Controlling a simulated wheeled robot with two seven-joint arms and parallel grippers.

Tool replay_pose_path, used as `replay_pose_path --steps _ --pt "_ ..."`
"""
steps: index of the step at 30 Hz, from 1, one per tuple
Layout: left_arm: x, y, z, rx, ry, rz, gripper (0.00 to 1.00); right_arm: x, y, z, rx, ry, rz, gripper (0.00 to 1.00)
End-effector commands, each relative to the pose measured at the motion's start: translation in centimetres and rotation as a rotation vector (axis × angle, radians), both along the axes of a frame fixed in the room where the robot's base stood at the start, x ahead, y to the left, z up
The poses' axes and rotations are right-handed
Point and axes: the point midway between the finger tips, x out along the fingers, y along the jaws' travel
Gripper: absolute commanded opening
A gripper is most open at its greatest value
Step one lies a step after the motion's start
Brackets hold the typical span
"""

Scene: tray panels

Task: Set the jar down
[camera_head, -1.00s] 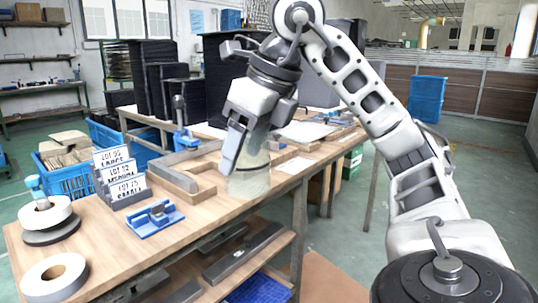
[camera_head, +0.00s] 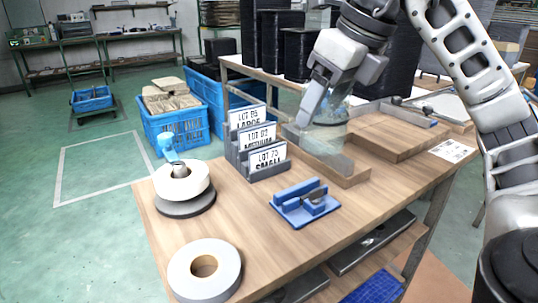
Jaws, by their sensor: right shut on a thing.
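The jar (camera_head: 328,137) is a clear, see-through glass vessel, upright, at the upper middle of the head view. My right gripper (camera_head: 316,108) comes down from the upper right and is shut on the jar's upper part, with a finger covering some of it. The jar shows in front of a low wooden tray (camera_head: 340,174) with raised edges, just right of the card holder. I cannot tell whether its base touches anything. My left gripper is not in view.
A grey holder with lot cards (camera_head: 262,158) stands left of the jar. A blue fixture (camera_head: 305,204), a white roll on a dark disc (camera_head: 181,182) and a tape roll (camera_head: 204,272) sit on the wooden table (camera_head: 245,215). Bare tabletop lies between them.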

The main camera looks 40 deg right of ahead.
Motion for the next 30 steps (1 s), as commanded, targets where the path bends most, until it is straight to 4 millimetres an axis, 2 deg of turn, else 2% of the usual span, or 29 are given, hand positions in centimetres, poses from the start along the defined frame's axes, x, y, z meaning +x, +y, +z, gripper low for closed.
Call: replay_pose_path --steps 6,8,9,13,23,30 --pt "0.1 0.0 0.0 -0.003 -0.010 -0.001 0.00 4.3 3.7 -2.5 0.003 0.000 0.008 0.33" --pt "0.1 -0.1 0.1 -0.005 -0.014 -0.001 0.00 5.4 4.6 -3.2 0.002 0.000 0.007 0.33" --pt "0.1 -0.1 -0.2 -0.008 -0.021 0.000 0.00 5.9 4.9 -4.3 0.000 0.002 0.004 0.33" --pt "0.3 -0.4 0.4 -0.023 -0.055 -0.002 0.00 7.3 6.1 -6.5 0.002 0.001 0.001 0.33" --pt "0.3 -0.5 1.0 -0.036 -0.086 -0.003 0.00 8.8 7.3 -8.6 0.001 -0.001 0.000 0.33" --pt "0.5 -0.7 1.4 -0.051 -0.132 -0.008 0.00 9.0 7.4 -12.0 -0.001 0.000 -0.001 0.33"
